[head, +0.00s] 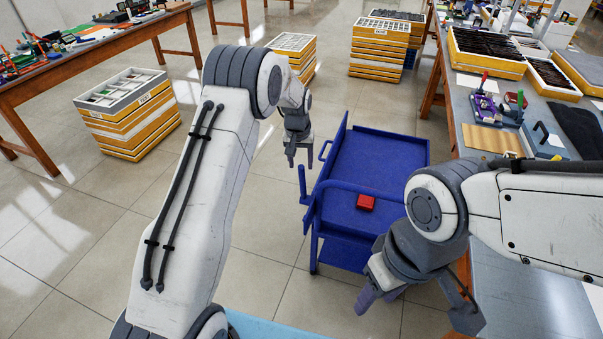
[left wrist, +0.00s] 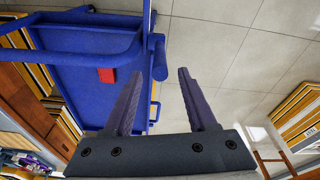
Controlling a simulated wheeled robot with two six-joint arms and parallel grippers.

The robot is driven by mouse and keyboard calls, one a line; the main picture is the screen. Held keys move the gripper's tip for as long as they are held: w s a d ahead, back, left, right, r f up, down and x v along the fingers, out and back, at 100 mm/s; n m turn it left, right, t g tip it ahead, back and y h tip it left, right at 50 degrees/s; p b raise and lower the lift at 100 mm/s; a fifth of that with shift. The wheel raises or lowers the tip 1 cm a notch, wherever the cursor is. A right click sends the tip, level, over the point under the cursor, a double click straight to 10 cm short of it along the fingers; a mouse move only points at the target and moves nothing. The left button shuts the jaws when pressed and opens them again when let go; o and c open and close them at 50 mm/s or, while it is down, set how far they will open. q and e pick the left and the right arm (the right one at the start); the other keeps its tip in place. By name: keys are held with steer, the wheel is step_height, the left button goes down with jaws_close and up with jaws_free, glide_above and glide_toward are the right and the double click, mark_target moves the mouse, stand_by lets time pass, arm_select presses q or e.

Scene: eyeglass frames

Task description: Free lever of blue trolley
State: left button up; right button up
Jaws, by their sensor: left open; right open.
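The blue trolley (head: 385,160) stands on the tiled floor between my two arms. A short blue upright lever (head: 303,184) sticks up at its left edge, beside the push bar. In the left wrist view, the lever (left wrist: 159,58) shows as a blue cylinder just beyond and between my fingertips, apart from them as far as I can tell. My left gripper (head: 299,158) is open and empty, pointing down just behind the lever in the head view; it also shows in the left wrist view (left wrist: 160,76). My right gripper (head: 415,306) is open and empty at the trolley's near right.
A red block (head: 366,202) lies on the trolley's top tray. A workbench (head: 460,95) with tools and trays stands close on the right. Stacked yellow-and-white crates (head: 128,115) and a wooden table (head: 95,45) are at left. Floor left of the trolley is clear.

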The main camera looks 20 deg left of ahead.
arm_select(q)
steer(key=shift+s+r, duration=0.15)
steer(key=shift+r, duration=0.65)
steer(key=shift+s+r, duration=0.15)
steer(key=shift+r, duration=0.6)
